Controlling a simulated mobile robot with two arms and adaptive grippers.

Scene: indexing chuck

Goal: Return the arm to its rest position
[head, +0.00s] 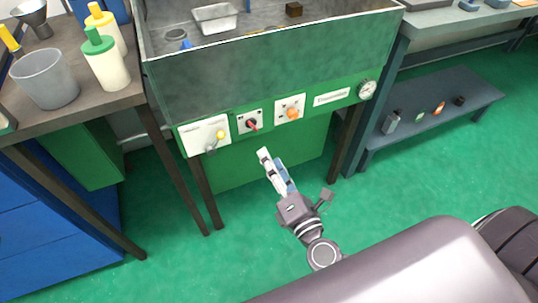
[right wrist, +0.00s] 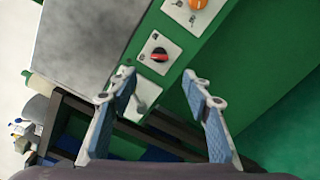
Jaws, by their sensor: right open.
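My right gripper (head: 275,163) is in front of the green control panel of the machine (head: 262,122), below its knobs, in the head view. Its two fingers are apart with nothing between them; the same shows in the right wrist view (right wrist: 147,88). My right arm reaches up from the lower right. The red knob (right wrist: 159,55) also shows ahead of the fingers in the right wrist view. The gripper appears apart from all of them. My left gripper is not in view.
A dark table (head: 98,104) at the left holds a grey bucket (head: 45,80) and cream bottles (head: 106,66). A metal basin (head: 260,65) sits above the panel. A low shelf (head: 440,120) stands right. Green floor (head: 405,185) is open between.

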